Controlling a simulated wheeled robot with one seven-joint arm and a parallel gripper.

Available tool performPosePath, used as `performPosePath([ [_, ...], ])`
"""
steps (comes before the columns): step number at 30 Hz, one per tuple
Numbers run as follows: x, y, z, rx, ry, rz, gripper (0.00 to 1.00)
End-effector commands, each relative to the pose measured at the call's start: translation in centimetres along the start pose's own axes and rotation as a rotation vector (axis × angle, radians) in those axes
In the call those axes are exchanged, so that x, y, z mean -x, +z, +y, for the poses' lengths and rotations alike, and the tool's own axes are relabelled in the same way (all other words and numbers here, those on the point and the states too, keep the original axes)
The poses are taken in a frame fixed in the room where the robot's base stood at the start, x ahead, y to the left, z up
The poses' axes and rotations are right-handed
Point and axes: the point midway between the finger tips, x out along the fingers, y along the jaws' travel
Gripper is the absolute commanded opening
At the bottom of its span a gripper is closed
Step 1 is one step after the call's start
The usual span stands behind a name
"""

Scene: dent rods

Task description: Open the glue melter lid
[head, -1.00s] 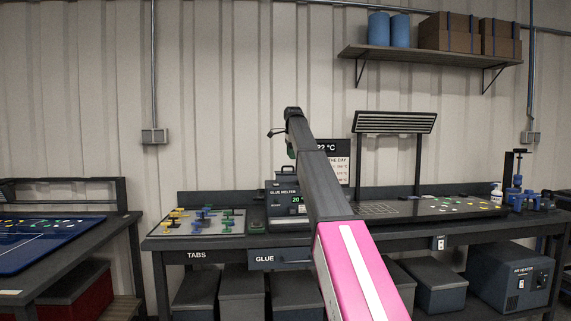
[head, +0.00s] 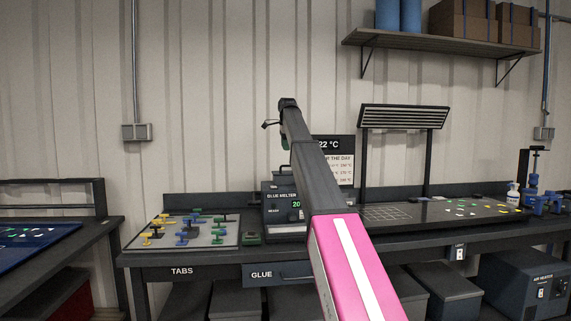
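My arm reaches up and forward from the bottom of the view, with a pink and white link and dark links. The far end of my arm, around my gripper (head: 268,124), is above the melter; the fingers are too small and partly hidden to read.
A lamp frame (head: 403,117) stands to the right over the bench. A wall shelf (head: 440,44) with boxes hangs above. A glue drawer (head: 290,273) is below.

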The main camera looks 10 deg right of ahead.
Motion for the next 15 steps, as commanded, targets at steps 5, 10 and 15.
performPosePath([
  [5, -3.2, 0.0, 0.1, 0.0, 0.002, 0.0, 0.38],
  [10, -6.2, 0.0, 0.1, 0.0, 0.002, 0.0, 0.38],
  [15, -8.1, 0.0, 0.1, 0.0, 0.002, 0.0, 0.38],
])
